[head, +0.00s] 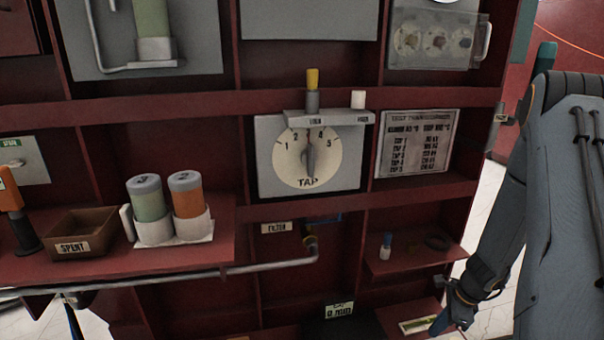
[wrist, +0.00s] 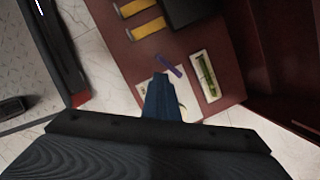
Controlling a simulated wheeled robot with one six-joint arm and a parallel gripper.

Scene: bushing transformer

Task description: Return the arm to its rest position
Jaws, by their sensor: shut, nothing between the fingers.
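My arm hangs down at the right side of the head view, in front of the right end of the dark red rack. My gripper (head: 440,324) is low at the bottom right of that view, near a low board with a small label. In the wrist view, my gripper (wrist: 160,82) points away from the camera with its fingers together and nothing visible between them. Beyond the fingertips is a red surface (wrist: 135,70) with a purple strip (wrist: 170,66) and a framed green item (wrist: 205,76). I cannot tell the distance from the fingertips to these things.
The rack holds a tap dial (head: 308,158), a printed chart (head: 418,143), green (head: 147,200) and orange (head: 187,197) canisters, and a brown SPENT bin (head: 80,235). A metal rail (head: 180,278) runs along the lower front. Pale floor (head: 492,205) shows beside my arm.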

